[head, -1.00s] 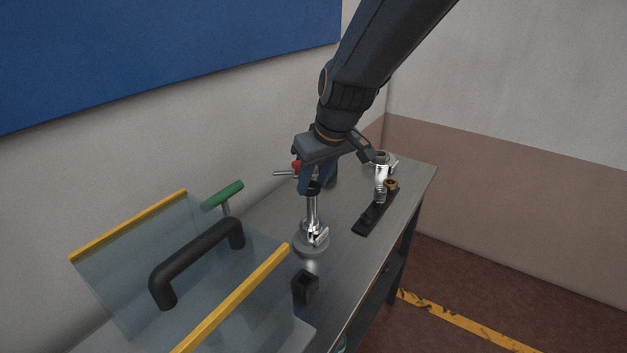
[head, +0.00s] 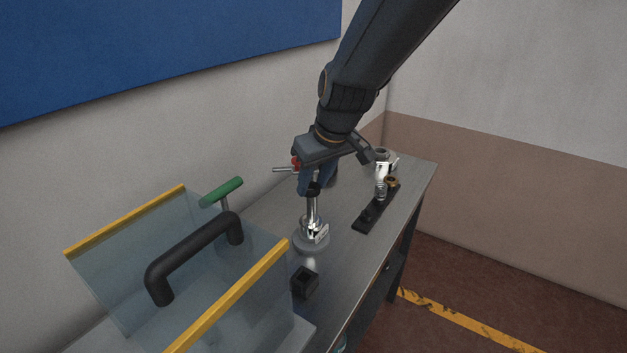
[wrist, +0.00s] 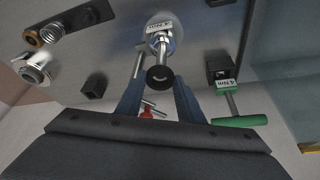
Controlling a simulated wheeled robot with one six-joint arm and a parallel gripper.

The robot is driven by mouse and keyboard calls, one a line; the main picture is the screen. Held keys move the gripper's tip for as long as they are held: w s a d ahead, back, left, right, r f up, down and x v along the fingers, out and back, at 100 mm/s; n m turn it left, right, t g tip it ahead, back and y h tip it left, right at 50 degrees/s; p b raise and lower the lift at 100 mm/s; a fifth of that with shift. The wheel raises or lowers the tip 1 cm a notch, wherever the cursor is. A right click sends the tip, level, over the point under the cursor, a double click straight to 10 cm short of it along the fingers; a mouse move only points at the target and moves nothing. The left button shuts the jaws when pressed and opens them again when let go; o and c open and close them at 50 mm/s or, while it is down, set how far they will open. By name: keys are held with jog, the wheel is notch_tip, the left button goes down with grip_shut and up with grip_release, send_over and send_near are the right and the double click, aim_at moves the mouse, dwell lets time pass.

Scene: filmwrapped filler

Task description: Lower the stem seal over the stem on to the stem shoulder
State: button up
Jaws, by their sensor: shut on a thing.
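The metal stem (head: 312,208) stands upright on its round base on the bench; its shoulder is not clearly distinguishable. My gripper (head: 314,186) is above it, pointing down and shut on the stem seal (head: 314,190), a small black ring. In the wrist view the seal (wrist: 160,79) sits between the two blue-grey fingers of my gripper (wrist: 160,84), in line with the stem (wrist: 163,50). The seal is at the stem's top end. I cannot tell how far the stem passes into it.
A clear guard with yellow edges and a black handle (head: 190,258) stands front left, near a green T-handle (head: 221,192). A black square holder (head: 304,283) is in front of the stem. A black rack (head: 367,218) with metal parts lies to the right.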

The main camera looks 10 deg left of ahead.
aim_at(313, 209)
jog(key=shift+f+b, duration=2.8)
jog(key=shift+f, duration=1.2)
jog(key=o, duration=1.1)
jog(key=shift+r, duration=0.15)
jog(key=b+v, duration=0.1)
jog(key=v, duration=0.6)
jog(key=shift+r, duration=0.25)
jog(key=shift+s+d, duration=0.1)
jog(key=s+d+f+m+h, duration=0.1)
jog(key=s+d+f+m, duration=0.2)
jog(key=d, duration=0.6)
jog(key=s+d+f+m+g+h, duration=0.1)
jog(key=s+d+f+m, duration=0.2)
jog(key=d, duration=0.7)
jog(key=s+d+f+m+g+h, duration=0.1)
jog(key=s+d+f+m, duration=0.2)
jog(key=s+d+f, duration=0.3)
jog(key=s+d, duration=0.1)
jog(key=d, duration=0.3)
jog(key=shift+d+f, duration=0.2)
